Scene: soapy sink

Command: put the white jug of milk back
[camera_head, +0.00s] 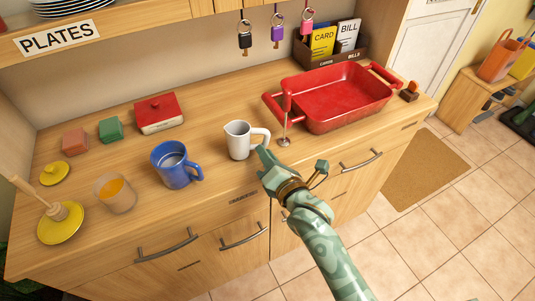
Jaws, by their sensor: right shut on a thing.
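The small white jug (238,142) is upright at the front middle of the wooden counter, its handle turned right. My right gripper (265,154) reaches in from the lower right and is shut on the jug's handle. Part of the handle is hidden by the fingers. I cannot tell whether the jug's base touches the counter. My left gripper is not in view.
A blue mug (171,167) stands left of the jug, with a glass of orange drink (116,194) beyond it. A red basin (342,98) lies to the right, with a thin upright red-topped stick (286,105) at its near left. A red box (158,112) sits behind.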

